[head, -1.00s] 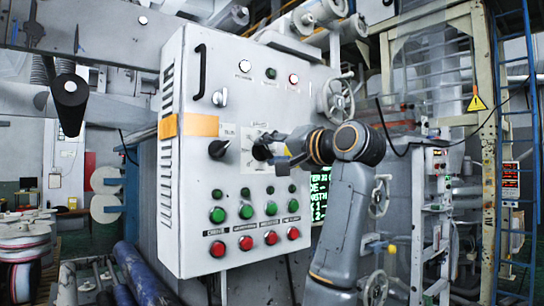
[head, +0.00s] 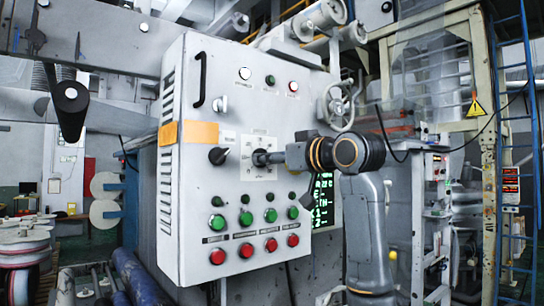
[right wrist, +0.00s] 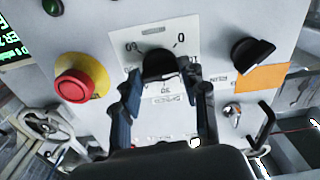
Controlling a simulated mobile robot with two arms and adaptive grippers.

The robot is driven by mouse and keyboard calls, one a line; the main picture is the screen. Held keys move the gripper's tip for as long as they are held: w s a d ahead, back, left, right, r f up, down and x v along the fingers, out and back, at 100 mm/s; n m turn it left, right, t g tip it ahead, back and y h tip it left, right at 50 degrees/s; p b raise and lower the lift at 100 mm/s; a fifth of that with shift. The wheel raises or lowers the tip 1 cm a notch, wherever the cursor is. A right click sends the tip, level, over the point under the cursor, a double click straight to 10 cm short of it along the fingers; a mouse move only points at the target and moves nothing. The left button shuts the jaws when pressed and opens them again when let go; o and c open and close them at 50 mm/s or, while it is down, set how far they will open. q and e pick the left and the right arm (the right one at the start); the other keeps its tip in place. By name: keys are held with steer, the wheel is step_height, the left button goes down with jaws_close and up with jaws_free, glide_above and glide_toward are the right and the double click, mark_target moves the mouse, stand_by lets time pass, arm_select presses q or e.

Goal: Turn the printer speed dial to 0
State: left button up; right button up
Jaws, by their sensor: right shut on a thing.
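The dial (head: 259,158) is a black knob on a white scale plate on the grey control panel. In the right wrist view the black knob (right wrist: 158,65) sits between my fingers, on a plate (right wrist: 187,52) with numbers that read like 0, 30 and 60. My right gripper (head: 270,158) reaches in from the right and is shut on this knob; its dark fingers lie on either side. Which number the knob points to is hidden or too small to tell. My left gripper is not in view.
A second black knob (head: 218,155) is just left of the dial, also in the wrist view (right wrist: 252,54). A red emergency button on yellow (right wrist: 75,82) is close to my fingers. Green buttons (head: 217,222) and red buttons (head: 217,256) line the panel below.

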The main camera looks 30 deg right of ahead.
steer(key=shift+w+f+n+p, duration=0.1)
steer(key=shift+n+p, duration=0.7)
steer(key=shift+n, duration=1.1)
steer(key=shift+f+n+p, duration=0.1)
steer(key=shift+n+p, duration=0.7)
steer(key=shift+n, duration=1.1)
steer(key=o, duration=1.1)
steer(key=shift+o, duration=0.2)
steer(key=shift+r, duration=0.15)
steer(key=s+d, duration=0.1)
steer(key=s, duration=1.1)
